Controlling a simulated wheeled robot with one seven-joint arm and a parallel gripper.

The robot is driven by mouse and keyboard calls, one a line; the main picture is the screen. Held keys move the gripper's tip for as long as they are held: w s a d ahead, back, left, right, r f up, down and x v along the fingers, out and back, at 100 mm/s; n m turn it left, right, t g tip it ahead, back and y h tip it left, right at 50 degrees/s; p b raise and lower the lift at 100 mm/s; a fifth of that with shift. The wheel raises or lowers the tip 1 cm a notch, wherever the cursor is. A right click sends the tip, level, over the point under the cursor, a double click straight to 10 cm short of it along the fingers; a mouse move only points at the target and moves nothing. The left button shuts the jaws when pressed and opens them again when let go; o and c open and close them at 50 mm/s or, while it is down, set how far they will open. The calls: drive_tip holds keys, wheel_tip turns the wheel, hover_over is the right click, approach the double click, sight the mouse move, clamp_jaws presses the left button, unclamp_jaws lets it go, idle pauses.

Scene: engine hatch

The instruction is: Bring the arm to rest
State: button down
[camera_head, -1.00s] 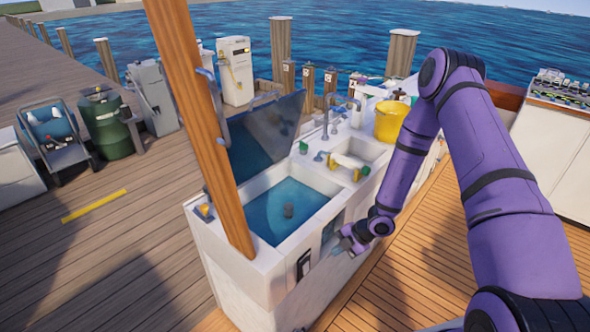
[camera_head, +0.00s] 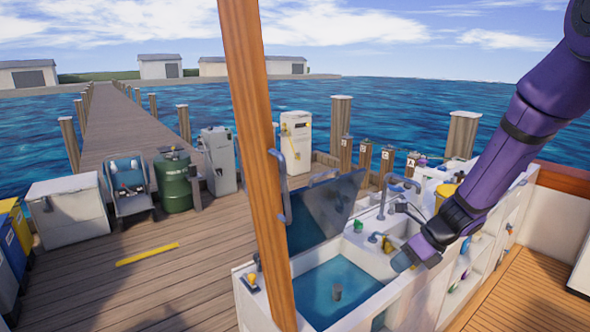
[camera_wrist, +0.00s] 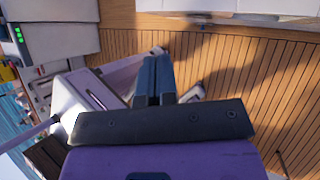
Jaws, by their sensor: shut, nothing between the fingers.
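My purple arm reaches in from the upper right in the head view. My gripper (camera_head: 402,262) is at its lower end, in front of the white sink counter (camera_head: 262,302) in the picture and near the right side of the water-filled basin (camera_head: 335,275). How far above the counter it is, I cannot tell. In the wrist view the two dark blue fingers (camera_wrist: 154,75) lie side by side, shut and empty. Wooden deck planks show beyond them.
A wooden post (camera_head: 258,150) rises at the counter's left. A tilted dark hatch lid (camera_head: 325,212) stands behind the basin, with a faucet (camera_head: 400,184) to its right. A yellow bucket (camera_head: 445,194) is partly behind my arm. Open deck (camera_head: 520,290) lies at lower right.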

drive_tip(key=s+r+n+h, duration=0.3)
drive_tip(key=s+r+n, duration=0.9)
drive_tip(key=r+n, duration=0.4)
drive_tip(key=s+d+r+n+t+h, duration=0.1)
drive_tip(key=s+d+r+n+h, duration=0.1)
drive_tip(key=s+r+n, duration=0.2)
drive_tip(key=s+d+r+n+t+h, duration=0.2)
drive_tip(key=s+r+n, duration=0.3)
drive_tip(key=s, duration=0.5)
drive_tip(key=shift+s+d+n, duration=0.25)
drive_tip(key=shift+d+n, duration=0.5)
drive_tip(key=shift+n, duration=0.45)
